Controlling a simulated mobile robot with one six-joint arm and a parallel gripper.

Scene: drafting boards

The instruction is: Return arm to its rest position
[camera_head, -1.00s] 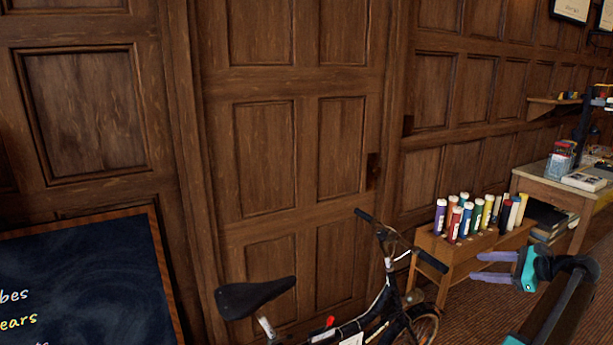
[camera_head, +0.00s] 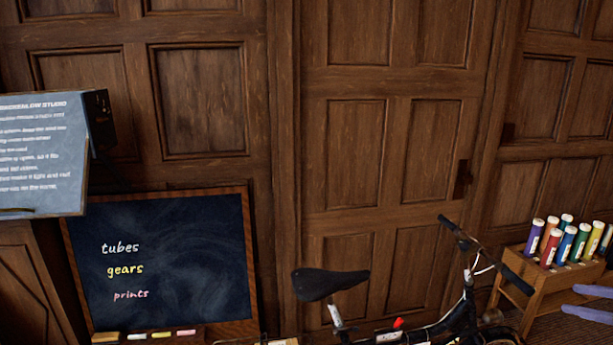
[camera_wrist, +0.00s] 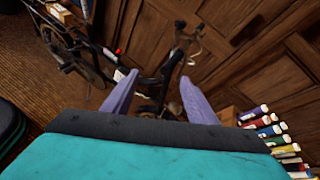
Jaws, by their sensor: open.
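My gripper (camera_wrist: 158,98) has two purple fingers, spread apart with nothing between them, in the wrist view. Its teal and black body fills the bottom of that view. In the head view only the purple fingers (camera_head: 590,301) show, at the right edge, in front of the wooden tube rack. The rest of my arm is out of the head view.
A bicycle (camera_head: 465,310) stands before the wood-panelled door (camera_head: 395,150); it also shows beyond my fingers in the wrist view (camera_wrist: 85,55). A wooden rack (camera_head: 548,292) holds several coloured tubes. A chalkboard (camera_head: 190,240) reads tubes, gears, prints. A grey text panel (camera_head: 45,155) stands left.

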